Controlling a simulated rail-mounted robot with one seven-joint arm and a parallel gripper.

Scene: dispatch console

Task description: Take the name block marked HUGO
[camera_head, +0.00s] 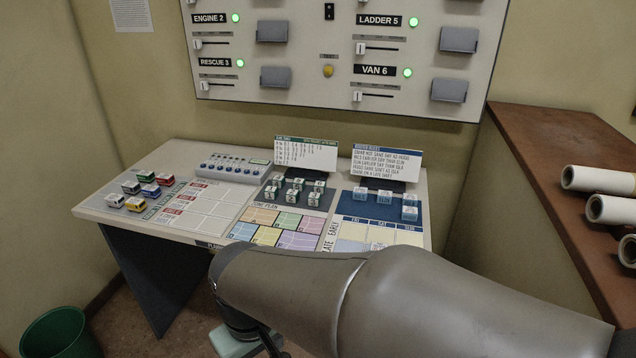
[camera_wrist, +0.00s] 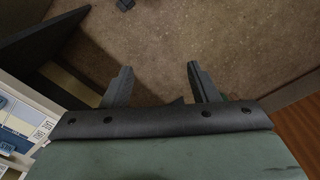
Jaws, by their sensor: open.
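Several pale blue name blocks (camera_head: 384,196) stand on the dark blue roster mat (camera_head: 350,208) at the right of the console desk. Their lettering is too small to read, so I cannot tell which one is marked HUGO. In the wrist view, part of the blocks (camera_wrist: 6,148) shows at the lower left edge. My gripper (camera_wrist: 158,68) is open and empty, with its two fingers apart over bare brown floor. It is in front of the desk, away from the blocks. In the head view my arm hides most of it.
Several greenish lettered blocks (camera_head: 293,196) stand left of the roster mat, behind a coloured zone plan (camera_head: 280,226). Two upright cards (camera_head: 386,163) stand behind the blocks. Toy vehicles (camera_head: 132,187) sit at the left. A brown ledge (camera_head: 560,150) with paper rolls (camera_head: 598,179) is on the right.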

